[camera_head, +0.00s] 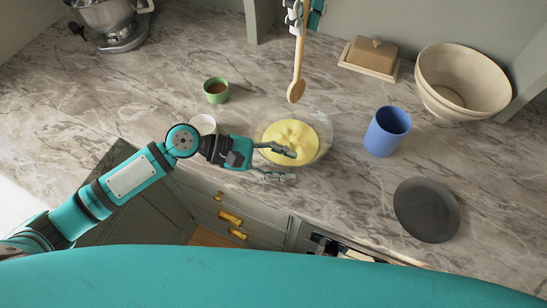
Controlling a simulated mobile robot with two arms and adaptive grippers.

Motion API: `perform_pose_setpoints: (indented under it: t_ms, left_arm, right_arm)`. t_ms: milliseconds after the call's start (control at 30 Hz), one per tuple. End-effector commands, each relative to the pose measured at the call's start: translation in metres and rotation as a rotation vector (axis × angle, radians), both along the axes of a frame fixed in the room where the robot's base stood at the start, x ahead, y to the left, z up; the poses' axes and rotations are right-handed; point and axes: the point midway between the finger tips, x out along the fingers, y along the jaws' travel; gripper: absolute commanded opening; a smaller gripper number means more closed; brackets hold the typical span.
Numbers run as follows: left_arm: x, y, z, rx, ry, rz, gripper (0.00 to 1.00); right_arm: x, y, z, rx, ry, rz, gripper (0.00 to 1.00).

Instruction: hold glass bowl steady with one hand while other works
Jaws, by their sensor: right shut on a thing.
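The clear glass bowl (327,140) stands on the marble counter with pale yellow batter (284,134) in it. My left gripper (291,165) is open at the bowl's near side. One finger reaches over the batter and the other lies outside the bowl, with the near rim between them. Contact with the glass cannot be told. My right gripper (304,8) is at the top edge, partly cut off, shut on the handle of a wooden spoon (297,88). The spoon hangs head down, its head seen just beyond the bowl's far rim.
A blue cup (387,131) and a dark round plate (426,210) are right of the bowl. A green cup (216,90) and a white cup (203,123) are left. Behind are a butter dish (371,57), a large cream bowl (463,80) and a stand mixer (115,20).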

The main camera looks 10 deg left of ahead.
Motion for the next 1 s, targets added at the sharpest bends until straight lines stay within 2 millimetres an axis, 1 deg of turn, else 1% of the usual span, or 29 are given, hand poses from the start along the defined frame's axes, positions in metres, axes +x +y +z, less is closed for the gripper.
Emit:
perform_pose_setpoints:
  t_ms: [200,267,400,467,1000]
  left_arm:
    - [0.0002,-0.0002,0.0,0.0,0.0,0.0,0.33]
    - [0.0002,-0.0002,0.0,0.0,0.0,0.0,0.26]
    - [0.0002,0.0,0.0001,0.0,0.0,0.0,0.08]
    - [0.0002,0.0,0.0001,0.0,0.0,0.0,0.0]
    - [0.0005,0.0001,0.0005,0.0,-0.001,0.001,0.0]
  right_arm:
    - [0.0,0.0001,0.0001,0.0,0.0,0.0,0.0]
    - [0.0,0.0001,0.0001,0.0,0.0,0.0,0.0]
    - [0.0,0.0001,0.0001,0.0,0.0,0.0,0.0]
    - [0.0,0.0001,0.0001,0.0,0.0,0.0,0.0]
    - [0.0,0.0001,0.0001,0.0,0.0,0.0,0.0]
